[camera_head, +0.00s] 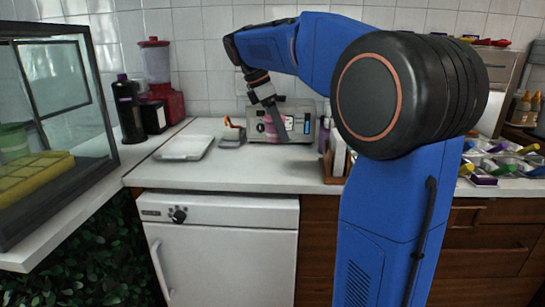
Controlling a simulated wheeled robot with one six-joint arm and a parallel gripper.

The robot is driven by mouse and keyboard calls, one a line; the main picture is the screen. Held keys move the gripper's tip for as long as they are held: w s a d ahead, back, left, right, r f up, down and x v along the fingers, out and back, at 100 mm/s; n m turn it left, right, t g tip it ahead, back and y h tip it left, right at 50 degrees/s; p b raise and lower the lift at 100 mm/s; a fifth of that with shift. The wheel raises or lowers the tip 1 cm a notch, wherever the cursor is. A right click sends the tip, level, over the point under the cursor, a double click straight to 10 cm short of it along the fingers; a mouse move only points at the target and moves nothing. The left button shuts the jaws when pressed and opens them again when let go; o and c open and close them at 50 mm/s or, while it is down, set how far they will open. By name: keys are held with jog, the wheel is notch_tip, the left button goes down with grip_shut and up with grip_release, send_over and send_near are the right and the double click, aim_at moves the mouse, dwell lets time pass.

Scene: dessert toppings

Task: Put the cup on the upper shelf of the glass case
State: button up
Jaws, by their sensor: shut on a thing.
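My gripper (274,122) is at the end of my raised blue arm, in front of a grey appliance at the back of the counter. It is shut on a small pinkish thing, taken as the cup (269,129), which the fingers largely hide. Its shape and tilt are hard to make out. The glass case (112,125) has a dark frame and stands at the left edge, well apart from my gripper. Inside it are a green container (14,141) and a yellow tray (35,174). The case's upper shelf is not clearly visible.
A red blender (156,70) and a dark bottle (127,108) stand between the case and my gripper. A white tray (184,147) lies on the counter. The grey appliance (297,121) is behind my gripper. The counter's front strip is clear. Colourful topping bins (507,160) are at right.

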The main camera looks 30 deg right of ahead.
notch_tip(320, 180, down, 10)
jog(key=shift+r, duration=0.15)
dwell(0.4)
jog(key=o, duration=1.1)
jog(key=v, duration=1.2)
jog(key=shift+w+d, duration=0.1)
